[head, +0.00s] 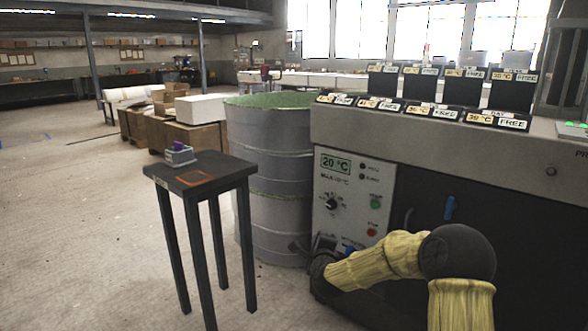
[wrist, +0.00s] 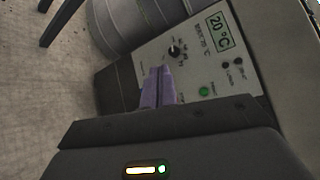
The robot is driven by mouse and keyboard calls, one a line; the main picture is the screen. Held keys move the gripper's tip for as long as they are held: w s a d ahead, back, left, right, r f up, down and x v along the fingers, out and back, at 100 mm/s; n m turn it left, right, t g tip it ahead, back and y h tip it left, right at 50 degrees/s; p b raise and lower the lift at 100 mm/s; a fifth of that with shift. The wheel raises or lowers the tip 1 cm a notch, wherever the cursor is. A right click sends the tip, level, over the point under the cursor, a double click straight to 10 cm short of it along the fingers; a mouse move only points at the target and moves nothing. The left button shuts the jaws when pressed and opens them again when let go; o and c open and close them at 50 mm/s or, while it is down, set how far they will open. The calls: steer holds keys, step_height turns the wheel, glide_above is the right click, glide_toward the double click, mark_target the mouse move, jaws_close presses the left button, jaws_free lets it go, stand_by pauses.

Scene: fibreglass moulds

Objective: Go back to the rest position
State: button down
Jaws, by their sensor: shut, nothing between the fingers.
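My gripper shows in the wrist view (wrist: 158,86) as two purple fingers closed together, with nothing between them. It points at the grey control panel (wrist: 195,60) with a dial and a 20 °C display. In the head view my arm, in a yellow sleeve, reaches in from the lower right and bends left. Its dark wrist end is low in front of the control panel (head: 345,190). The fingers are hard to make out there. I cannot tell the exact gap between fingers and panel.
A small dark table (head: 218,172) stands at left, carrying a grey block with a purple top (head: 179,154). A large grey drum (head: 270,150) stands between table and machine. Several black label holders (head: 462,91) line the machine's top. Open floor (head: 70,220) lies at left.

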steer(key=s+d+f+n+g+p, duration=0.1)
steer(key=s+d+n+g+p, duration=0.2)
steer(key=s+n, duration=0.7)
steer(key=s+d+n+g+h, duration=0.1)
steer(key=s+d+n+g, duration=0.4)
steer(key=s, duration=1.1)
steer(key=s+d+f+n+g+p, duration=0.15)
steer(key=s+n+g, duration=0.4)
steer(key=s, duration=0.75)
steer(key=w+p+v, duration=0.2)
steer(key=p+v, duration=1)
steer(key=w+r+p+v, duration=0.1)
steer(key=w+p+v, duration=0.2)
steer(key=p+v, duration=0.9)
steer(key=w+p+v, duration=0.3)
steer(key=p+v, duration=0.9)
steer(key=p, duration=0.1)
steer(key=shift+a+r, duration=0.75)
steer(key=shift+w+n, duration=0.1)
steer(key=shift+n, duration=0.15)
